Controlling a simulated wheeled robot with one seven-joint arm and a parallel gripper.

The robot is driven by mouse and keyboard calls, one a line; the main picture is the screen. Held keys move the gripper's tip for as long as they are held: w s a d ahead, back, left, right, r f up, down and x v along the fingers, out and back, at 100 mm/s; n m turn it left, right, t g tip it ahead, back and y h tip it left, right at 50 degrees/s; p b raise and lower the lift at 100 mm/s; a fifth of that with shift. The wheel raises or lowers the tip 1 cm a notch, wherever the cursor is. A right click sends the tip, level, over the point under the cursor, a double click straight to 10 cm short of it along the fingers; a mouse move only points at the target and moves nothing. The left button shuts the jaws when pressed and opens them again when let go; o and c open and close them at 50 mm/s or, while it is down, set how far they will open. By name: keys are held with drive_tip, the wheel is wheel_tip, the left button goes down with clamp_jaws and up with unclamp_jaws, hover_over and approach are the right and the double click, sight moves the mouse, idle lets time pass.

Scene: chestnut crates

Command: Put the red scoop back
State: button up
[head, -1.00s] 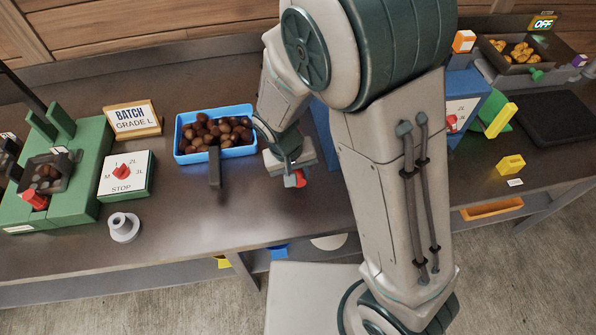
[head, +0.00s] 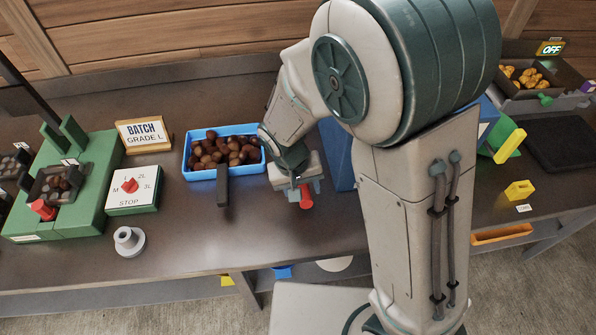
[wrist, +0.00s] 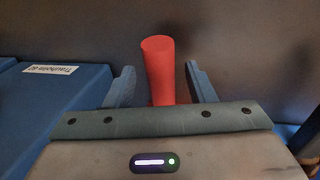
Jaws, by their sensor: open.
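A red rounded bar (wrist: 159,70), which looks like the handle of the red scoop, stands between the two blue fingers of my gripper (wrist: 162,86) in the wrist view. The fingers are open, with a gap on each side of the bar. In the head view the red scoop (head: 306,199) shows as a short red piece at my gripper (head: 303,187), over the dark bench right of the blue chestnut tray. The rest of the scoop is hidden by my gripper and arm.
The blue tray (head: 190,174) of chestnuts, with a dark handle, stands close left of my gripper. A blue box (head: 338,160) stands close right, partly behind my arm. A dial box (head: 144,201) and a grey knobbed piece (head: 129,240) are further left.

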drive_tip(key=w+v, duration=0.1)
drive_tip(key=v, duration=0.9)
drive_tip(key=s+d+r+m, duration=0.1)
drive_tip(key=s+d+r, duration=0.1)
drive_tip(key=d, duration=0.4)
drive_tip(key=s+d+r+m+t+y, duration=0.1)
drive_tip(key=s+d+r, duration=0.2)
drive_tip(key=d, duration=0.4)
drive_tip(key=s+d+r+m+t+y, duration=0.1)
drive_tip(key=s+d+r, duration=0.1)
drive_tip(key=d, duration=0.4)
drive_tip(key=shift+s+d+r, duration=0.25)
drive_tip(key=shift+s+d, duration=0.15)
drive_tip(key=shift+s, duration=0.45)
